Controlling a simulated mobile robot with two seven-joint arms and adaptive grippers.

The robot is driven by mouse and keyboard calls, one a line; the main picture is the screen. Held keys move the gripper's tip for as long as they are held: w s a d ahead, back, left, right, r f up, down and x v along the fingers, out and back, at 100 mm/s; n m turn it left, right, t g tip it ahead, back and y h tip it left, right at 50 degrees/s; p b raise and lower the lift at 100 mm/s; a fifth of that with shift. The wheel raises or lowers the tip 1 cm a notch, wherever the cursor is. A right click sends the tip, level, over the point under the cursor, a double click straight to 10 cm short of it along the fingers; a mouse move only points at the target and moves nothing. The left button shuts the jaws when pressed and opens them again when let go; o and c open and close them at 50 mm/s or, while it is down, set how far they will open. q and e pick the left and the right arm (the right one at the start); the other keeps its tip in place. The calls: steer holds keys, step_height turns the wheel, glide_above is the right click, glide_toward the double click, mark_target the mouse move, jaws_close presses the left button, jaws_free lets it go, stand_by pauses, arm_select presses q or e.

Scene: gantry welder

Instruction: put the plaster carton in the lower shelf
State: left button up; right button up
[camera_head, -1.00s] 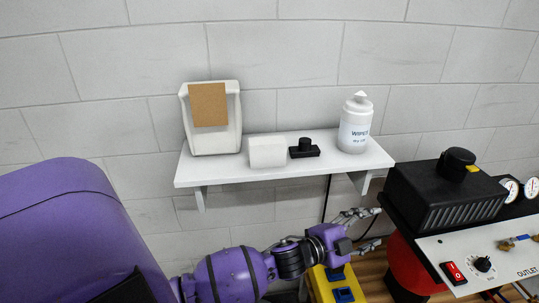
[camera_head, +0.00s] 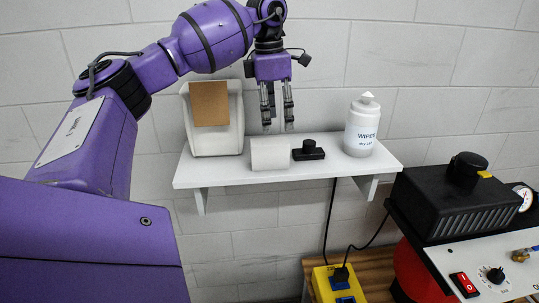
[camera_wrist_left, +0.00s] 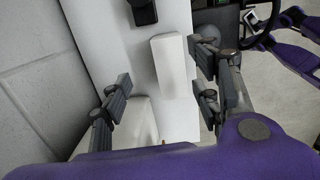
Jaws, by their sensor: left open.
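The plaster carton, seemingly the plain white box (camera_head: 270,154), stands on a white wall shelf (camera_head: 225,175). No label on it can be read. My left gripper (camera_head: 278,126) points down, open and empty, just above and behind the box in the head view. In the left wrist view the box (camera_wrist_left: 168,60) lies between the lines of the open fingers (camera_wrist_left: 163,90). Only one wall shelf shows, so I cannot tell whether it is the lower one.
On the shelf, a white holder with a brown panel (camera_head: 210,138) stands left of the box. A black knob block (camera_head: 308,151) and a wipes bottle (camera_head: 361,128) stand to the right. A black machine (camera_head: 455,200) and a yellow socket box (camera_head: 338,288) are lower right.

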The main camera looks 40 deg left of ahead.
mark_target(270, 142)
arm_select(q)
steer(key=shift+s+a+g, duration=0.35)
steer(key=shift+s+g, duration=0.05)
steer(key=shift+s, duration=0.2)
steer(key=shift+s+f, duration=0.2)
steer(key=shift+s, duration=0.05)
steer(key=f, duration=0.2)
steer(key=f+p, duration=0.1)
steer(key=f, duration=0.4)
steer(key=shift+d, duration=0.4)
steer(key=shift+f, duration=0.2)
steer(key=shift+c, duration=1)
steer(key=c, duration=1.2)
steer(key=shift+o, duration=0.2)
arm_select(e)
steer(key=shift+w+a+r, duration=0.15)
steer(key=shift+w+r, duration=0.1)
steer(key=shift+r, duration=0.35)
arm_select(q)
steer(key=shift+r, duration=0.1)
